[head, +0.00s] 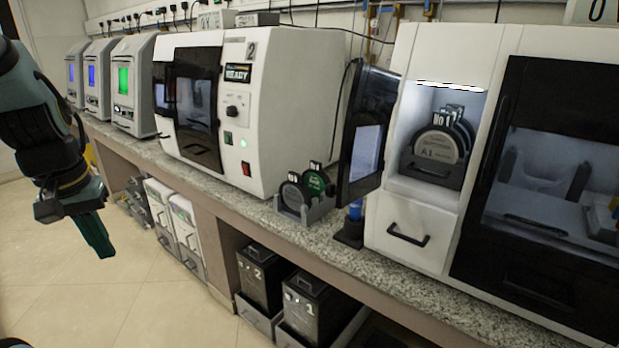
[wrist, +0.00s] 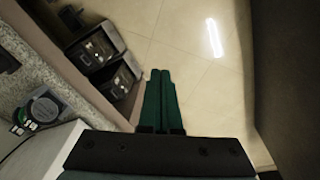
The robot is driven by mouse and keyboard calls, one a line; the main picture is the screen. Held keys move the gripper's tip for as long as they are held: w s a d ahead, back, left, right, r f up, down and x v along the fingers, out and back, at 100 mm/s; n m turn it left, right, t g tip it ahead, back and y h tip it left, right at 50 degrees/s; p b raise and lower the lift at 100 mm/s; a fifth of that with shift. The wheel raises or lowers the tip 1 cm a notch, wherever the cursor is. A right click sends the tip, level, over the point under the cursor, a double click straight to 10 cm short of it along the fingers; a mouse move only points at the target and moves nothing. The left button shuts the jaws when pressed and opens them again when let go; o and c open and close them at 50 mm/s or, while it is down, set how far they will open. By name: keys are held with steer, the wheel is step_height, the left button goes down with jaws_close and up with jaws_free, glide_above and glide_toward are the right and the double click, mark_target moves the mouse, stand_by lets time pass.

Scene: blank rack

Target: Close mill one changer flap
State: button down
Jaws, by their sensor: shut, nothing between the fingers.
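The right-hand white mill (head: 500,55) has an open, lit changer bay holding several upright discs (head: 438,145), the front one marked A1, with a "No 1" tag. A dark-framed flap with a pale pane (head: 366,140) stands swung out at the bay's left side, leaving the bay uncovered. My gripper (head: 100,248) hangs at the far left of the head view, over the floor and well away from the flap. Its green fingers are together and empty, and they also show in the wrist view (wrist: 160,75). The flap is not clearly visible in the wrist view.
Mill 2 (head: 285,95) stands left of the flap on the granite counter (head: 410,290). A small disc rack (head: 305,210) and a dark stand with a blue top (head: 350,230) sit between the mills. Black boxes (head: 310,305) fill the shelf below. The floor (head: 130,300) is clear.

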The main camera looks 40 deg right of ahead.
steer(key=s+d+r+m+g+h+b, duration=0.15)
steer(key=d+r+m, duration=0.3)
steer(key=d, duration=0.55)
steer(key=s+d+r+m+g+h, duration=0.2)
steer(key=d+r+m, duration=0.25)
steer(key=d, duration=0.45)
steer(key=s+d+r+m+g+h, duration=0.25)
steer(key=d+r, duration=0.25)
steer(key=d, duration=0.5)
steer(key=s+d+f+t+p, duration=0.1)
steer(key=s+d+f+p, duration=0.2)
steer(key=s+d+f, duration=0.2)
steer(key=shift+s+d+f+y, duration=0.4)
steer(key=shift+d+f, duration=0.25)
steer(key=shift+f, duration=0.6)
steer(key=shift+m, duration=0.25)
